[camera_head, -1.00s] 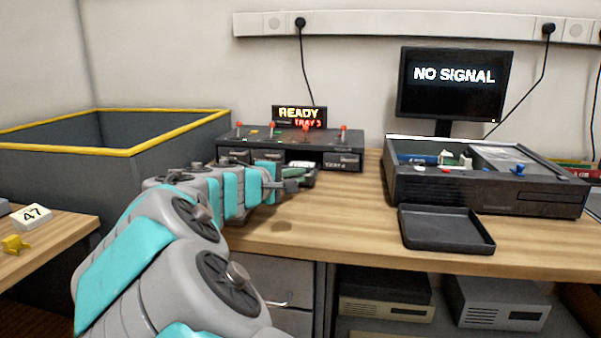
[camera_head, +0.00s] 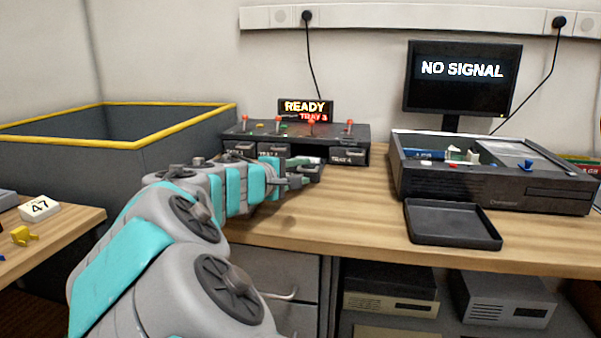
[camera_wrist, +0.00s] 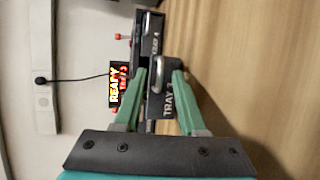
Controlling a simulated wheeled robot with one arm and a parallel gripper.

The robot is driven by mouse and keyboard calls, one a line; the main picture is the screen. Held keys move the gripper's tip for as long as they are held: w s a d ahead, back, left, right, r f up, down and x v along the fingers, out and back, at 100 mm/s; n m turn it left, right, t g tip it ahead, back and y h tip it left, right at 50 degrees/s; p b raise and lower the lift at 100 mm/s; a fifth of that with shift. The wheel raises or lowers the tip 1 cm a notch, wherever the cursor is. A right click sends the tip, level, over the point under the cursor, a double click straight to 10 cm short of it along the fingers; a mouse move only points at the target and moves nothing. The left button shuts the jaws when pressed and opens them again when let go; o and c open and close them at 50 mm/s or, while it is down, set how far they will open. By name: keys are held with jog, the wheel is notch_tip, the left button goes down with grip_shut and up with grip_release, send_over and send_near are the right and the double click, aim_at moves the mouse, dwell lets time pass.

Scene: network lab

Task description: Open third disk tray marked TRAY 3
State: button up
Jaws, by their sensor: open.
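The dark disk unit (camera_head: 225,138) stands at the back of the bench, with several tray fronts in a row. TRAY 4 (camera_head: 348,157) is flush at its right end. TRAY 3 (camera_wrist: 168,100) sticks out of the unit towards me; its label and pale handle (camera_wrist: 160,66) show in the wrist view. In the head view, my gripper partly hides it. My gripper (camera_wrist: 160,74) is open, with its green fingers on either side of the handle and tray front. I cannot tell whether they touch it. A display (camera_head: 305,109) behind the unit reads READY and TRAY 3.
An open black case (camera_head: 490,190) and an empty shallow black tray (camera_head: 452,224) are on the right of the bench. A yellow-rimmed bin (camera_head: 190,130) stands at left. Bare wood lies in front of the unit. Red-topped levers (camera_head: 311,122) rise from the unit.

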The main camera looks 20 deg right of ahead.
jog(key=v, duration=0.7)
jog(key=shift+s+a, duration=0.2)
jog(key=shift+a, duration=0.15)
